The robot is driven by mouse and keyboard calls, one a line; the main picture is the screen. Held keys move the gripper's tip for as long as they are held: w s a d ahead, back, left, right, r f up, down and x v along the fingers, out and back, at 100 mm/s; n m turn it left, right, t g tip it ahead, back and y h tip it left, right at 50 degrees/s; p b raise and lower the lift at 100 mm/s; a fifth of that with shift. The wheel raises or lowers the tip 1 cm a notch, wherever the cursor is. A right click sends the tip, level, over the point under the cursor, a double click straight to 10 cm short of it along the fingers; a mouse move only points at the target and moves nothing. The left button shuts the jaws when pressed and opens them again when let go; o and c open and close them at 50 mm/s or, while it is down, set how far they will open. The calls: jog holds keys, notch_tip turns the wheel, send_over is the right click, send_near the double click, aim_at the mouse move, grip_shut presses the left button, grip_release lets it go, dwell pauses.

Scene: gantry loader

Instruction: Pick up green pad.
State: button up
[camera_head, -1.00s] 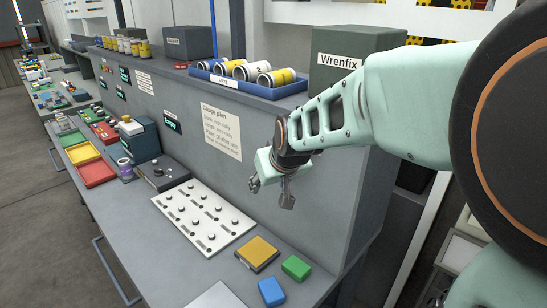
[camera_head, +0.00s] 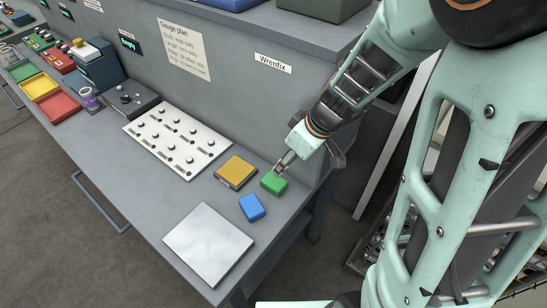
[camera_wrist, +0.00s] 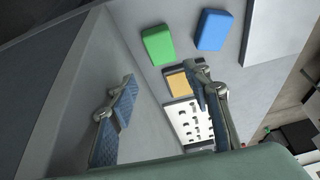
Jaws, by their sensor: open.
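The green pad (camera_head: 274,183) is a small rounded block lying on the grey bench near its right end. My gripper (camera_head: 311,160) is open and empty, close behind and to the right of the pad in the head view. One finger tip appears just by the pad's top edge; I cannot tell whether they touch. In the wrist view the green pad (camera_wrist: 158,45) is ahead of the open fingers (camera_wrist: 162,80), not between them.
A blue pad (camera_head: 252,207) lies just left of the green pad, and a yellow-topped block (camera_head: 236,171) behind it. A white panel with knobs (camera_head: 178,137) and a bare light plate (camera_head: 208,243) are on the bench. The grey upright wall (camera_head: 250,100) stands close behind.

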aim_at(273, 180)
jog(key=x, duration=0.5)
jog(key=b+x, duration=0.1)
jog(key=x, duration=0.5)
jog(key=shift+s+f, duration=0.2)
jog(key=shift+f, duration=0.05)
jog(key=c, duration=0.7)
